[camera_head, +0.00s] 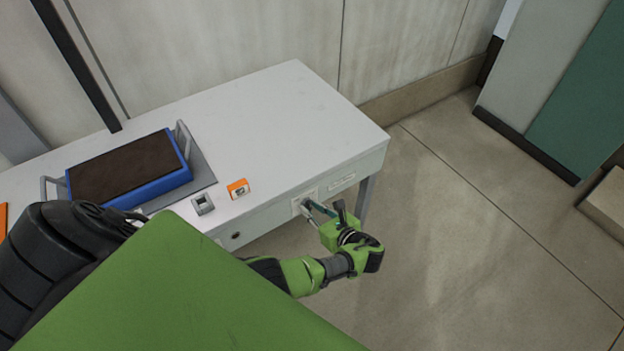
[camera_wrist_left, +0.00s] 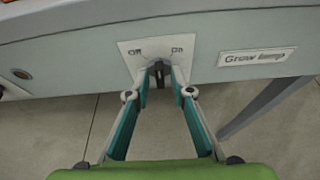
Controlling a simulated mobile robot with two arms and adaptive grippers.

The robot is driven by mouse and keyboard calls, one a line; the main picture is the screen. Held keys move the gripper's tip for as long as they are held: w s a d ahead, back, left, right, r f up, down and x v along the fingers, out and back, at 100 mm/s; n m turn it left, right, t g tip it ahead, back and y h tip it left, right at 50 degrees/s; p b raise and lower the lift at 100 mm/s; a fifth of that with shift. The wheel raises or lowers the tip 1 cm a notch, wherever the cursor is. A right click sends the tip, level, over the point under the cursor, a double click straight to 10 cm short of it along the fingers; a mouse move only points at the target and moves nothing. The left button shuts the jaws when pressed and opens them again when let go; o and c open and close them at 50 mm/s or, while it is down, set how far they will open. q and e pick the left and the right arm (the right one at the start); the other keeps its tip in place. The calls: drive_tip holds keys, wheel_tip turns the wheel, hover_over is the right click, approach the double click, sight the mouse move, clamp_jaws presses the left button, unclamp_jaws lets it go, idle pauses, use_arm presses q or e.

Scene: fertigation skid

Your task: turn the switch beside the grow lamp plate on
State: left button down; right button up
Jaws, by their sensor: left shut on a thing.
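The switch is a small dark knob (camera_wrist_left: 159,70) on a pale square plate (camera_wrist_left: 128,47) on the table's front face. My left gripper (camera_wrist_left: 160,78) is shut on the knob, one finger on each side. In the head view, my left gripper (camera_head: 308,207) reaches the table front, and its fingers partly hide the knob. My right gripper is not in view.
On the white table (camera_head: 285,110) stand a blue tray of dark soil (camera_head: 162,187), a small grey box (camera_head: 203,204) and a small orange box (camera_head: 238,188). A round dark fitting (camera_head: 236,235) is farther left on the front. The floor (camera_head: 450,230) at right is clear.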

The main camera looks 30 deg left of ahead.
use_arm(q)
drive_tip(key=shift+w+d+f+m+g+y+b, duration=0.15)
drive_tip(key=shift+m+g+y+b, duration=0.6)
drive_tip(key=shift+m+b, duration=0.75)
drive_tip(key=shift+w+a+m+g+y+b, duration=0.1)
drive_tip(key=shift+m+g+y+b, duration=0.35)
drive_tip(key=shift+m+g+b, duration=0.75)
drive_tip(key=shift+m+t, duration=0.25)
drive_tip(key=shift+m, duration=0.05)
drive_tip(key=c, duration=2.2)
unclamp_jaws()
drive_tip(key=shift+o, duration=0.2)
drive_tip(key=shift+w+r, duration=0.1)
drive_tip(key=shift+r, duration=0.1)
drive_tip(key=shift+r, duration=4.85)
